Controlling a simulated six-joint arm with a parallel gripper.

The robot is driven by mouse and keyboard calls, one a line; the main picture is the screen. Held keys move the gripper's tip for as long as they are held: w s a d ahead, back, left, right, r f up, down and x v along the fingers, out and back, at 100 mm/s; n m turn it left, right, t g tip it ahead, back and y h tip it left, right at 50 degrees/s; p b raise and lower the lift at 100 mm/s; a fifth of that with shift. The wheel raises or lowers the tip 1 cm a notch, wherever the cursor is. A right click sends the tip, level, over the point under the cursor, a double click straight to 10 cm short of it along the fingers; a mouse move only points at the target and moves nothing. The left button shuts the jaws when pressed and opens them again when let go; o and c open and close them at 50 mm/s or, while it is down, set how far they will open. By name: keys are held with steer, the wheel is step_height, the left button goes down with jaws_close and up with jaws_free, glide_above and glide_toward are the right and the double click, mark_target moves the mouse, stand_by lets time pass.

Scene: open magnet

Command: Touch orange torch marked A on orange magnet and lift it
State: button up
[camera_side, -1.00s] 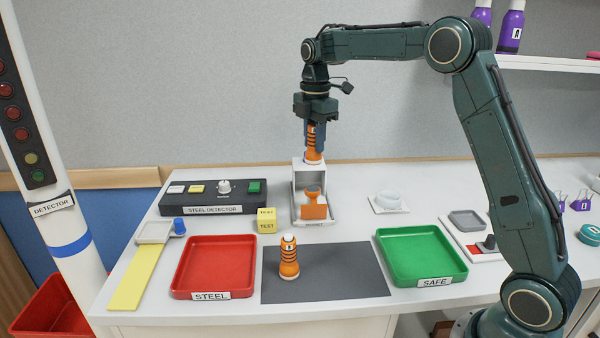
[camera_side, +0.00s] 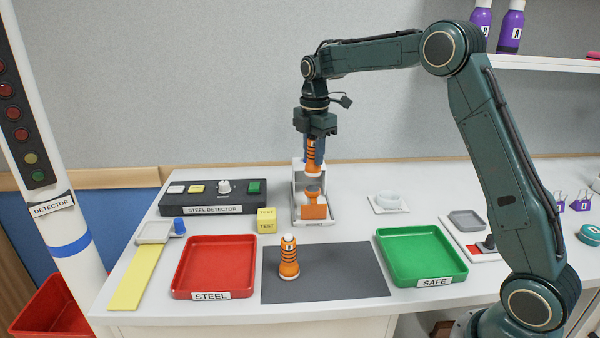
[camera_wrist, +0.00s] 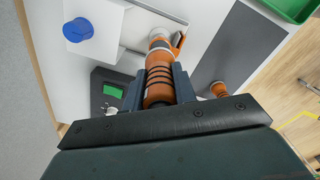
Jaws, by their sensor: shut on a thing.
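My gripper (camera_side: 313,155) is shut on an orange torch (camera_side: 314,168) with dark bands, held upright. The torch also shows between the fingers in the wrist view (camera_wrist: 160,84). Its letter cannot be read. Its lower end is right over the orange magnet (camera_side: 314,209), which sits in a white stand (camera_side: 298,190). In the side view the end looks very close to the magnet's top; I cannot tell whether they touch. A second orange torch (camera_side: 289,262) stands upright on the dark grey mat (camera_side: 345,275); its letter is too small to read.
The red STEEL tray (camera_side: 214,262) is left of the mat, the green SAFE tray (camera_side: 422,254) right of it; both are empty. The steel detector box (camera_side: 212,198) and a yellow TEST block (camera_side: 267,220) stand left of the magnet. A white round piece (camera_side: 388,202) lies to the right.

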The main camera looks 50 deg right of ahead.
mark_target(313, 165)
steer(key=shift+f, duration=1.3)
steer(key=shift+f, duration=0.55)
stand_by(0.7)
steer(key=shift+r, duration=1.2)
stand_by(1.8)
steer(key=shift+r, duration=3.1)
